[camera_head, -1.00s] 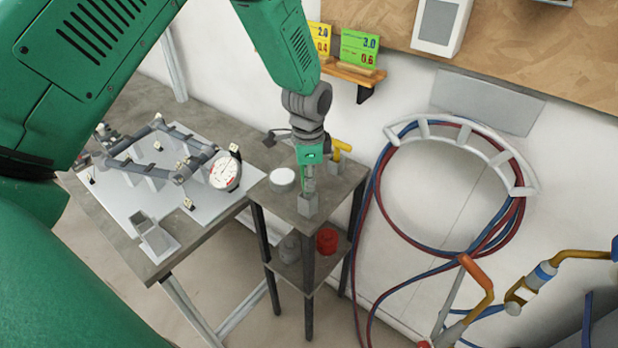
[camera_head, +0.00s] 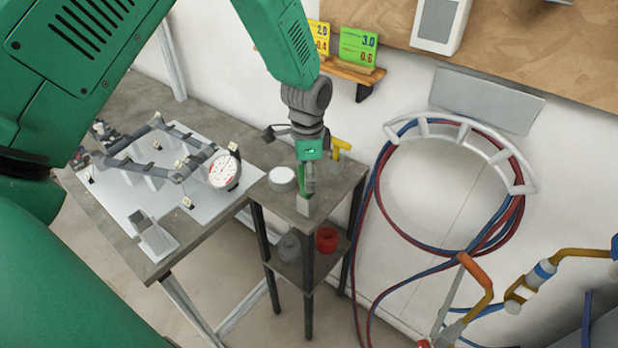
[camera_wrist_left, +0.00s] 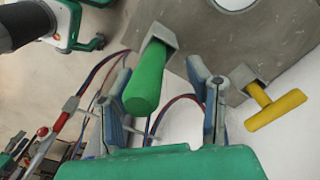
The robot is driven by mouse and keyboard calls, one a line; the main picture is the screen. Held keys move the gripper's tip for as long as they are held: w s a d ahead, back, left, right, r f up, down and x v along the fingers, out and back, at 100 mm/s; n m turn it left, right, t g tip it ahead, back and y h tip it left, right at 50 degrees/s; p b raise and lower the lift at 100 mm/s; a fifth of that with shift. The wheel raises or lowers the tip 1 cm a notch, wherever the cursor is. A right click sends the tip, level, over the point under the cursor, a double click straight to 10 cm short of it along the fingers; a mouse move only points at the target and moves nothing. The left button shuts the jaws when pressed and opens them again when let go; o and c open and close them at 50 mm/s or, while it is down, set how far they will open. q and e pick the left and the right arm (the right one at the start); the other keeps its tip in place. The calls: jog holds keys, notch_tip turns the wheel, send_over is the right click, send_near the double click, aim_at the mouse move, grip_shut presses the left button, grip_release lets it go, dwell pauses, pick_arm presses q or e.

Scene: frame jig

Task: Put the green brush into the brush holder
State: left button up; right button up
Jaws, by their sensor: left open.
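The green brush (camera_wrist_left: 146,82) shows in the left wrist view as a thick green handle, its lower end inside the square grey brush holder (camera_wrist_left: 160,36). In the head view the holder (camera_head: 304,206) stands at the front corner of the small stand, with the green brush (camera_head: 309,184) rising from it. My left gripper (camera_head: 309,165) is right above the holder. In the left wrist view its two fingers stand apart on either side of the handle, with gaps visible, so it is open. The brush's bristles are hidden in the holder. My right gripper is not in view.
A yellow T-shaped tool (camera_wrist_left: 276,108) sits beside the holder in a grey socket. A round white-topped can (camera_head: 282,178) is left of the holder on the stand (camera_head: 328,192). A red container (camera_head: 327,240) is on the lower shelf. Hoses (camera_head: 378,210) hang to the right.

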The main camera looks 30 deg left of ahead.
pick_arm(q)
notch_tip(320, 180, up, 11)
dwell(0.3)
jog(key=shift+f, duration=0.1)
dwell(0.4)
